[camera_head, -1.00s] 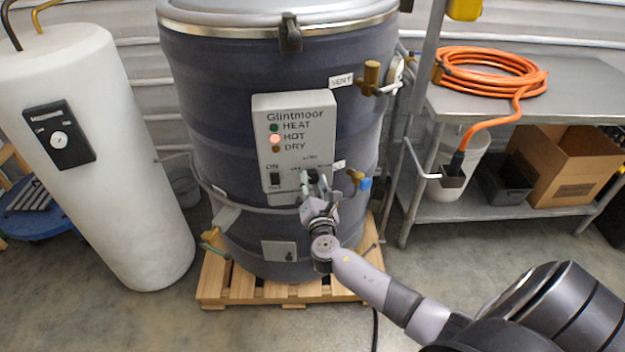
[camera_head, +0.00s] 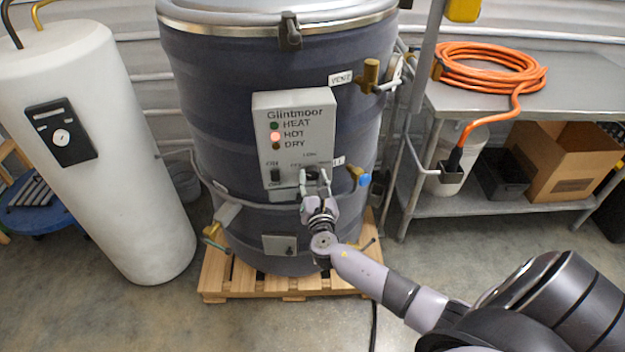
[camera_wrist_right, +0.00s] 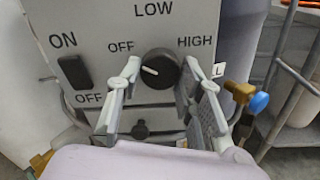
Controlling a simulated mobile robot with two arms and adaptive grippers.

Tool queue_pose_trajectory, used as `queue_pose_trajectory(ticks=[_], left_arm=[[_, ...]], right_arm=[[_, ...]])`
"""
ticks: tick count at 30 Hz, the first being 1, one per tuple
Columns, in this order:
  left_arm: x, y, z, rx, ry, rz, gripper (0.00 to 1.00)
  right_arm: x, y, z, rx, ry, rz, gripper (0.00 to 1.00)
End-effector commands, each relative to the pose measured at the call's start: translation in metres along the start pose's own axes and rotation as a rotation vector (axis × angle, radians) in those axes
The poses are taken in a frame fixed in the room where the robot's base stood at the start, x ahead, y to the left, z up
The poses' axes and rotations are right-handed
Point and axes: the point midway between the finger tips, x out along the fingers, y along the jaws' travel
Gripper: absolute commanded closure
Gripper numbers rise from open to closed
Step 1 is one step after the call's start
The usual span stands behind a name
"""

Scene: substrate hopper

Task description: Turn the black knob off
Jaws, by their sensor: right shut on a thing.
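The black knob (camera_wrist_right: 158,70) is on the grey control panel (camera_wrist_right: 210,18), between the OFF and HIGH labels and below LOW. Its white pointer line points left and slightly up, toward the OFF label. My right gripper (camera_wrist_right: 163,66) has one finger on each side of the knob and is shut on it. In the head view the right gripper (camera_head: 314,181) reaches the panel's lower right, with the knob partly hidden between its fingers. My left gripper is not in view.
A black ON/OFF rocker switch (camera_wrist_right: 74,71) sits left of the knob. The red HOT light (camera_head: 275,135) is lit. A brass valve with a blue end (camera_head: 363,180) is just right of the panel. A white tank (camera_head: 110,170) stands left, a metal bench (camera_head: 575,85) right.

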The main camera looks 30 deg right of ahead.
Motion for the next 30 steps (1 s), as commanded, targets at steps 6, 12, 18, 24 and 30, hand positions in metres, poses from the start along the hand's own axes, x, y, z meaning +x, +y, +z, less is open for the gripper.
queue_pose_trajectory(ticks=[6,12,18,24,30], left_arm=[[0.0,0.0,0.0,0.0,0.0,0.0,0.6],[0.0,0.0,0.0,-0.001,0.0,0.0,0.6],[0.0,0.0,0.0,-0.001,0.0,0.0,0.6],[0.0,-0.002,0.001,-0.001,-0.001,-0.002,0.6],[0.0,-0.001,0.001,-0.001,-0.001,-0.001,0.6]], right_arm=[[-0.001,-0.001,-0.002,-0.003,0.004,0.0,0.61],[-0.001,0.0,-0.001,-0.001,0.002,0.0,0.47],[0.0,0.0,0.0,0.0,0.001,0.0,0.46],[-0.005,0.0,-0.001,0.0,0.001,0.001,0.46],[-0.038,0.0,-0.002,0.0,0.004,0.001,0.46]])
